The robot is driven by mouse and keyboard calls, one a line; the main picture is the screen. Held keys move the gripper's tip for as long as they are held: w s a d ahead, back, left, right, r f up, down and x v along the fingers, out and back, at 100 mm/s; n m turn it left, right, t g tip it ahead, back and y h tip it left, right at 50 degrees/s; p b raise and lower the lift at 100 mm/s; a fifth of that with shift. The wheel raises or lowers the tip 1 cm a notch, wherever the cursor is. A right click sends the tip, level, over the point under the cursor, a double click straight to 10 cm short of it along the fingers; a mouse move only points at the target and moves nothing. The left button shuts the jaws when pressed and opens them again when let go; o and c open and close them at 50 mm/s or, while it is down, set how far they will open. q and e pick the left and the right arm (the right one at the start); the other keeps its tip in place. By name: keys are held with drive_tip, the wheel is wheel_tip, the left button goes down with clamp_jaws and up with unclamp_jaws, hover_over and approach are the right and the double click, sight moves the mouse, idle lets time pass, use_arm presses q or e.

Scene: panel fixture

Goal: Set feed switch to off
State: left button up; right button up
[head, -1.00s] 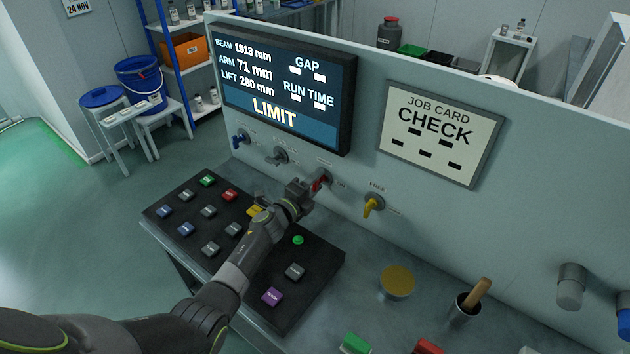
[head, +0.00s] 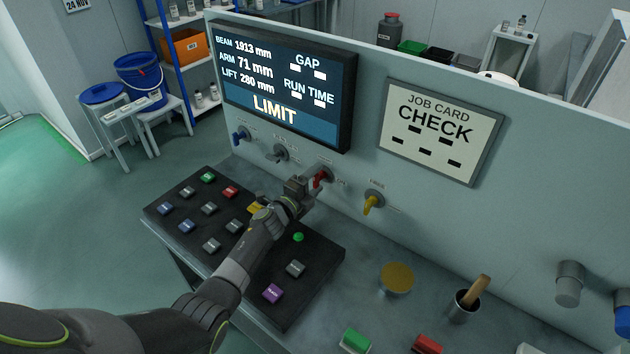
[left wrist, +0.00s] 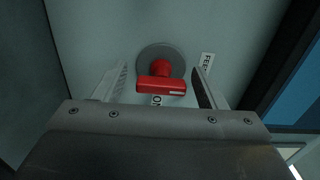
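The feed switch is a red knob with a bar handle (head: 321,179) on the grey panel. In the left wrist view the red handle (left wrist: 162,86) lies across the picture in front of its round grey base. An "ON" label (left wrist: 156,100) sits below it and a partly hidden "FEED" label (left wrist: 207,66) to its right. A white mark shows near the handle's right end. My left gripper (head: 309,187) is at the switch, its fingers (left wrist: 160,86) open on either side of the handle, with gaps visible. My right gripper is not in view.
A yellow-handled switch (head: 373,203) is to the right on the panel; a grey switch (head: 279,153) and blue switch (head: 241,136) are to the left. A black button board (head: 318,262) lies under my left arm. A cup with a wooden handle (head: 466,306) stands right.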

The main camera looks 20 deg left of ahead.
use_arm(q)
drive_tip(key=shift+r, duration=0.1)
drive_tip(key=p+v, duration=0.2)
drive_tip(key=v, duration=1.4)
drive_tip(key=shift+s, duration=0.2)
drive_tip(key=shift+s+a, duration=0.2)
drive_tip(key=shift+s, duration=0.3)
